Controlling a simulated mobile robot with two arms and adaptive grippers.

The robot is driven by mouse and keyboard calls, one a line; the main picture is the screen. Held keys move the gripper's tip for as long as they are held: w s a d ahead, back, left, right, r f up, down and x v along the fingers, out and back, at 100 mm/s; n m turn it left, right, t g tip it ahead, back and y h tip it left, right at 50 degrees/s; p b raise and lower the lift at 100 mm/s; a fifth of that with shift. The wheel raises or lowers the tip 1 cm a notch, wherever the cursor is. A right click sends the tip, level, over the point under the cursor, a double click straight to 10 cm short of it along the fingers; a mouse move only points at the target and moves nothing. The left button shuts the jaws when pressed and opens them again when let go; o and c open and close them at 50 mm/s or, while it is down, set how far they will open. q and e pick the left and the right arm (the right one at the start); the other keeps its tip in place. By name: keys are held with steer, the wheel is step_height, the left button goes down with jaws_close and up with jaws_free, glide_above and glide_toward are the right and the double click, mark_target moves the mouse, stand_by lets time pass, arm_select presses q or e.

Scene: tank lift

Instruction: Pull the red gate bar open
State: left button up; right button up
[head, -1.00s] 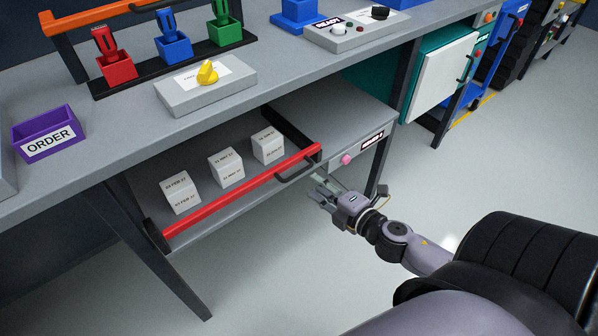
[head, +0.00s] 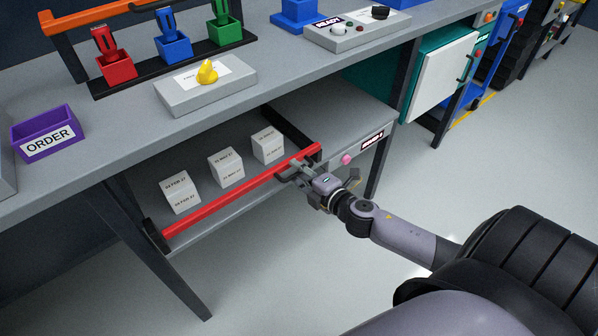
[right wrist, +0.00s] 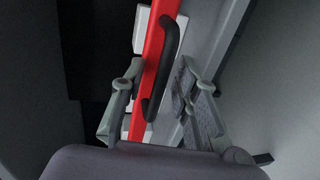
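The red gate bar (head: 225,198) runs across the front of the shelf under the workbench, in front of several white boxes. It also crosses the right wrist view (right wrist: 153,62). Its black handle (right wrist: 170,52) is near the bar's right end; in the head view my gripper mostly hides it. My right gripper (head: 291,172) is at the handle. In the right wrist view its fingers (right wrist: 158,88) are spread, one on each side of the bar and handle, with gaps showing. I cannot tell how deep the handle sits between them. My left gripper is not in view.
White dated boxes (head: 225,167) stand on the shelf behind the bar. A pink button (head: 346,160) is on the shelf front, right of the bar. The bench top (head: 130,135) overhangs the shelf. The floor (head: 270,270) in front is clear.

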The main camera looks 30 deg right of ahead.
jaws_close()
stand_by(0.7)
